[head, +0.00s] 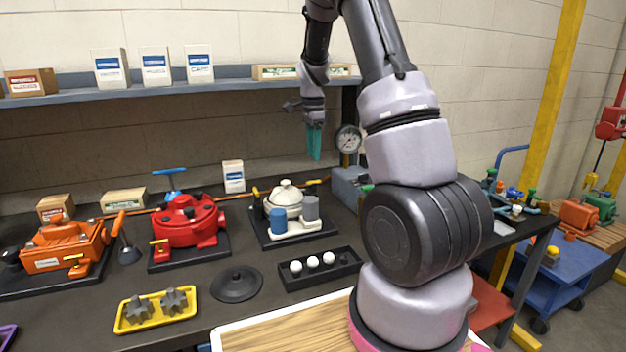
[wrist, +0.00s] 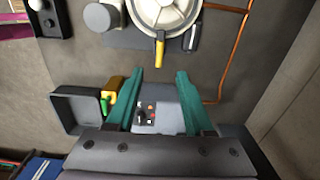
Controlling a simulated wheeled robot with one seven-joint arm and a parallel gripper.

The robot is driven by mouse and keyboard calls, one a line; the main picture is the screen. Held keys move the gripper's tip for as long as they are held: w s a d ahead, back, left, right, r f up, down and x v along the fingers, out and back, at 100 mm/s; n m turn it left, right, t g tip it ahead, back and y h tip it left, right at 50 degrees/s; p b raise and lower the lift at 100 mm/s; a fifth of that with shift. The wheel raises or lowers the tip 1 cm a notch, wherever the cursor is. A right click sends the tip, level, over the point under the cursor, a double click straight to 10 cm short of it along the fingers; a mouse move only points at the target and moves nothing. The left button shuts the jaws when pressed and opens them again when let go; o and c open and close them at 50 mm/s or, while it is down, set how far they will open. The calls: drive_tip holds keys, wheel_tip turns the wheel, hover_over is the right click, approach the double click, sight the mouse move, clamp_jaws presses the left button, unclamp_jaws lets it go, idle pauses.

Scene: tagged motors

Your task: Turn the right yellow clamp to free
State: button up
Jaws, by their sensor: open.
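The white round motor (head: 286,198) sits on a dark base plate on the bench, with a blue cylinder and a grey cylinder at its front. A yellow clamp handle (head: 318,182) shows at its right side, and another yellow piece (head: 256,191) at its left. In the wrist view the motor (wrist: 165,12) is cut off at the top, with one yellow handle (wrist: 159,50) at its rim. My gripper (head: 315,158) is raised behind and right of the motor. In the wrist view its teal fingers (wrist: 159,76) are open and empty, with the handle beyond their tips.
A gauge (head: 348,139) on a grey box stands right of the motor. A red motor (head: 185,222) and an orange motor (head: 68,246) stand left. A dark tray with white balls (head: 320,281) lies in front. A shelf (head: 200,85) runs along the wall.

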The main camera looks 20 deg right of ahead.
sight(312, 187)
wheel_tip(312, 187, down, 10)
drive_tip(key=shift+r, duration=0.1)
idle(0.4)
clamp_jaws()
